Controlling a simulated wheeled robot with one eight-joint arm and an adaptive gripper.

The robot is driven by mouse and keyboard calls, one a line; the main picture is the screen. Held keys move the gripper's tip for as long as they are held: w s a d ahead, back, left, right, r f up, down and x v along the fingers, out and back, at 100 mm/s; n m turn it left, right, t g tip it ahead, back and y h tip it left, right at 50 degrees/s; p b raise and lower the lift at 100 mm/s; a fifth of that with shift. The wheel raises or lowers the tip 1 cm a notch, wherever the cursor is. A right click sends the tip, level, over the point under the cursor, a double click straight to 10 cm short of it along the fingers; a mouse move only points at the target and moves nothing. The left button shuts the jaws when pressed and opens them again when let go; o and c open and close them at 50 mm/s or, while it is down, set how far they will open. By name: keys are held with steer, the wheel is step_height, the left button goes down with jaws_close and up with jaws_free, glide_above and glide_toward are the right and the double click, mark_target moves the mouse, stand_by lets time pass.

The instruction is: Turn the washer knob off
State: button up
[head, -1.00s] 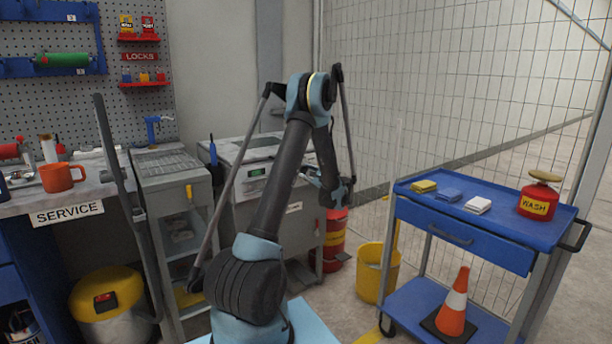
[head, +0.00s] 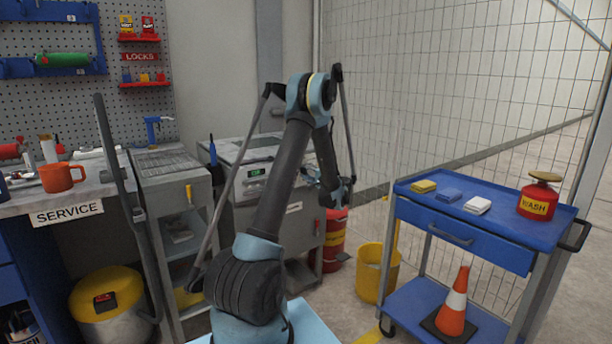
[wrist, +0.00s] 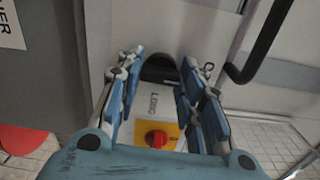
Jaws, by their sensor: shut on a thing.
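The washer (head: 258,180) is a grey cabinet with a small green display, behind my arm in the head view. In the wrist view a black rounded knob (wrist: 160,69) sits on its pale panel. My gripper (wrist: 163,66) has its blue fingers on both sides of this knob and is shut on it. A red switch on a yellow plate (wrist: 157,138) shows lower between the fingers, apart from the fingertips. In the head view my gripper (head: 330,182) is at the washer's right side, and the knob is hidden.
A black bar handle (wrist: 262,45) is close to the right of my gripper. A red canister (head: 335,240) and a yellow bucket (head: 377,274) stand on the floor below. A blue cart (head: 480,215) is at the right, with floor between.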

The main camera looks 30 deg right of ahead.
steer(key=shift+a+f+n, duration=0.1)
steer(key=shift+a+n, duration=0.05)
steer(key=shift+n, duration=0.35)
steer(key=o, duration=1.1)
steer(key=shift+c, duration=0.2)
steer(key=s+d, duration=0.1)
steer(key=s, duration=1.1)
steer(key=shift+w, duration=0.1)
